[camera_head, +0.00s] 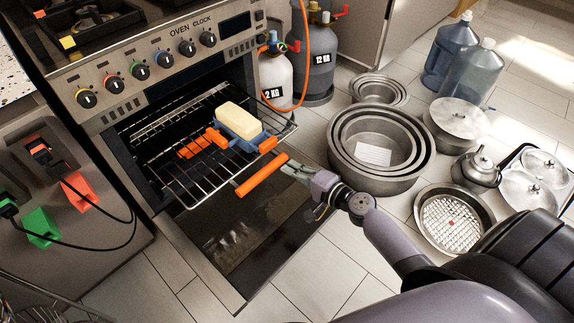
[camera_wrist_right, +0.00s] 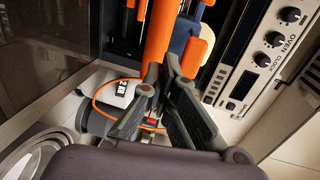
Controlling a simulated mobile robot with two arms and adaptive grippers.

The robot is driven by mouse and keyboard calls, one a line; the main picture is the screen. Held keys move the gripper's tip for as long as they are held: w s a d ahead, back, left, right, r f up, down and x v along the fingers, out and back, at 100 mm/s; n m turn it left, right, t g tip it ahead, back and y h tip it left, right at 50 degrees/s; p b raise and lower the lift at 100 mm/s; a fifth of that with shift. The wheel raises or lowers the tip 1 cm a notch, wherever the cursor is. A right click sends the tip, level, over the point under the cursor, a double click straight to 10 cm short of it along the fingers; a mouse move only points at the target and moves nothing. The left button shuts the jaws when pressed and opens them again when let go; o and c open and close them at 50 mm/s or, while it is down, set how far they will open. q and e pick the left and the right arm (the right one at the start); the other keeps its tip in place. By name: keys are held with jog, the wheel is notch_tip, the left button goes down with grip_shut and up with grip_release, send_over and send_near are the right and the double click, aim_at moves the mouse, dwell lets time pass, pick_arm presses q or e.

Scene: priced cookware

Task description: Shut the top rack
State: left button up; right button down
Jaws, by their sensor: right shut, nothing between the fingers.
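The top rack (camera_head: 190,185) is a wire rack pulled partway out of the oven, above the lowered oven door (camera_head: 255,235). An orange bar (camera_head: 262,175) lies along its front edge. On the rack rests a blue dish with orange handles (camera_head: 240,140), holding a cream block (camera_head: 238,121). My right gripper (camera_head: 288,168) is at the right end of the orange bar, its fingers shut and empty. In the right wrist view the fingertips (camera_wrist_right: 160,88) overlap the orange bar (camera_wrist_right: 158,45); whether they touch it I cannot tell. My left gripper is not in view.
Gas cylinders (camera_head: 275,75) with an orange hose stand right of the oven. Nested round pans (camera_head: 340,150), a kettle (camera_head: 477,168) and lidded pots (camera_head: 458,118) cover the floor at right. Coloured plugs with cables (camera_head: 80,190) are at left. Bare floor shows in front of the door.

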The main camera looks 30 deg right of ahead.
jog(key=shift+x, duration=1.15)
